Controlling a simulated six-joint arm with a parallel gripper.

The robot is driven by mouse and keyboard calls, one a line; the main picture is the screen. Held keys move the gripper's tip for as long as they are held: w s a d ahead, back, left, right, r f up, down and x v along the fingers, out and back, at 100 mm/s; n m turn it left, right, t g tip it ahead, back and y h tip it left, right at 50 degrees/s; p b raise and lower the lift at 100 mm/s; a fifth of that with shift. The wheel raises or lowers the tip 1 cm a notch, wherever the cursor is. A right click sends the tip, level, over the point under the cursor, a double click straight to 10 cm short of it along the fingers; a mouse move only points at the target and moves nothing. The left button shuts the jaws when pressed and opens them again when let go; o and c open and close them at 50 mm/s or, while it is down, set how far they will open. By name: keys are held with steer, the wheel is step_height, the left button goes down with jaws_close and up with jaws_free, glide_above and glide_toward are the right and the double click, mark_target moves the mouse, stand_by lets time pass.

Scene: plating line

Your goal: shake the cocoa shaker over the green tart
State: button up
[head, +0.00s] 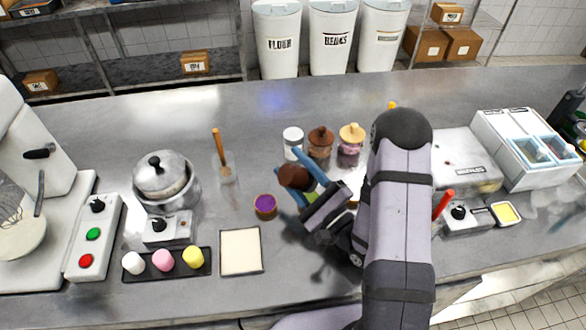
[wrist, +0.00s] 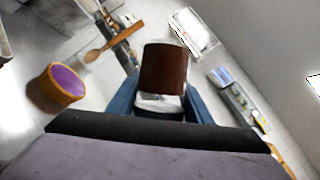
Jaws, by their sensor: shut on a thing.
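My gripper (head: 300,181) is shut on the cocoa shaker (head: 291,176), with a blue finger on either side of it. The shaker has a dark brown top and a pale lower part; it is tilted, its brown top pointing left in the head view. In the wrist view the shaker (wrist: 165,68) sits between the fingers. A tart with a purple filling (head: 265,207) stands on the counter, left of and below the shaker in the head view; it also shows at the left in the wrist view (wrist: 62,84). I see no green tart; my arm hides part of the counter.
A holder with a wooden-handled tool (head: 226,168) stands to the left. A cream square board (head: 241,252) and a dark tray (head: 167,277) lie in front.

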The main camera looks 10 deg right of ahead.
steer(key=shift+r, duration=0.1)
steer(key=shift+p, duration=0.5)
stand_by(3.7)
